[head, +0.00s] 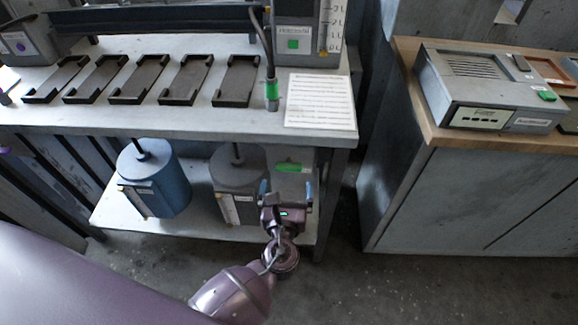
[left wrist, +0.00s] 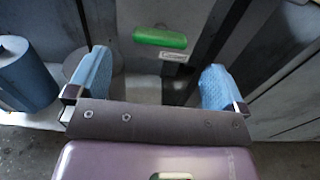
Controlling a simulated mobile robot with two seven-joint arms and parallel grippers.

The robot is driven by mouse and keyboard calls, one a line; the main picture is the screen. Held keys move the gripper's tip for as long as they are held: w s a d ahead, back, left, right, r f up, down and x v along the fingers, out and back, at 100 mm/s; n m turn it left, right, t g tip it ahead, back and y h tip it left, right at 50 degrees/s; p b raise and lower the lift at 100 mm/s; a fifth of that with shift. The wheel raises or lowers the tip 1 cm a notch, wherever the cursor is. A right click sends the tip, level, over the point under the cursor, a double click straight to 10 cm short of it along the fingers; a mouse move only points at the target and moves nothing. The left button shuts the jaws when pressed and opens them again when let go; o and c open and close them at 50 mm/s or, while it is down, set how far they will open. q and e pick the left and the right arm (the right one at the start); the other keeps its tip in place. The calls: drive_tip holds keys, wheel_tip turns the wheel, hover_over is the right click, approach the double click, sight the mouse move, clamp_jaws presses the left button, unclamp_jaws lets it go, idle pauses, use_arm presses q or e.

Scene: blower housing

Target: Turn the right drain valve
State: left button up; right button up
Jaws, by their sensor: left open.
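No part is clearly readable as the right drain valve. A green bar (head: 289,167) shows just beyond my left gripper, beside the grey tank (head: 238,172) on the lower shelf. In the left wrist view the green bar (left wrist: 160,38) lies crosswise on a grey surface, above a small white label with unclear text. My left gripper (head: 286,190) is open and empty, its two blue fingers pointing toward the bar and apart from it. In the left wrist view the gripper (left wrist: 157,70) has the bar ahead, between and beyond its fingertips. My right gripper is not in view.
A blue tank (head: 156,180) stands left of the grey one. The bench top (head: 180,122) above holds dark trays (head: 188,78), a printed sheet (head: 320,101) and a green-banded probe (head: 271,92). A wood-topped cabinet (head: 440,190) stands right. Floor (head: 400,285) in front is clear.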

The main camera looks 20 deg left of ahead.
sight(289, 171)
use_arm(q)
drive_tip(key=x, duration=0.6)
drive_tip(key=shift+w, duration=0.4)
drive_tip(key=c, duration=0.9)
